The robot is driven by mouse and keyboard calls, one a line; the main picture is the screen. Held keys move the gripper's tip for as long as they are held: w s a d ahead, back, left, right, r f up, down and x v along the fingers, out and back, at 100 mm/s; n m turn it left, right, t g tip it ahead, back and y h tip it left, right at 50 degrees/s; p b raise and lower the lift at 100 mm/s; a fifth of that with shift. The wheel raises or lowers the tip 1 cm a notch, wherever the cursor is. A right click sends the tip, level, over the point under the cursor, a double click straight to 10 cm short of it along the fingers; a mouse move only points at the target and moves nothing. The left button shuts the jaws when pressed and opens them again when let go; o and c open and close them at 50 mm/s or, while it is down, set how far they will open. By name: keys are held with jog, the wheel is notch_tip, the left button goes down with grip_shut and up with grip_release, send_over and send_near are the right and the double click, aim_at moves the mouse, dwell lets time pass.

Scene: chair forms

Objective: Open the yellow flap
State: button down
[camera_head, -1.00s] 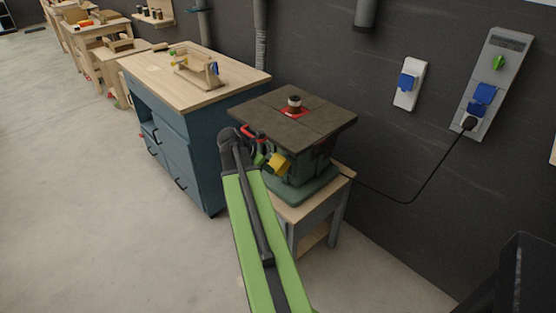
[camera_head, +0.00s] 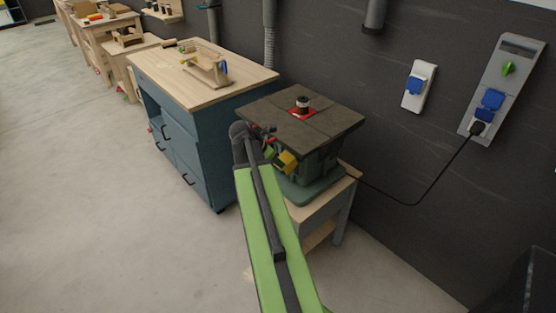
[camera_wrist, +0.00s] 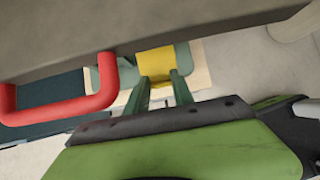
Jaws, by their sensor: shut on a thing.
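The yellow flap (camera_head: 288,162) is on the front of a green machine (camera_head: 312,170), below its dark top plate. In the wrist view the yellow flap (camera_wrist: 155,62) shows just beyond my gripper's two fingers (camera_wrist: 160,88), which reach up to its near edge. My gripper (camera_head: 270,154) is shut on the flap; the exact contact is small and partly hidden. In the head view my arm covers part of the machine's left side.
A red handle (camera_wrist: 60,105) stands close at the left in the wrist view. The machine's dark top plate (camera_head: 330,117) overhangs the flap. A blue workbench (camera_head: 200,140) stands to the left. A black cable (camera_head: 440,178) runs to the wall socket. Floor at left is clear.

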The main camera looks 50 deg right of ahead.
jog(key=shift+s, duration=0.2)
jog(key=c, duration=1.1)
grip_release()
jog(key=shift+r, duration=0.15)
jog(key=p+v, duration=1.4)
jog(key=v, duration=0.3)
jog(key=shift+w+a+r, duration=0.1)
jog(key=shift+w+a, duration=0.05)
jog(key=shift+a, duration=0.05)
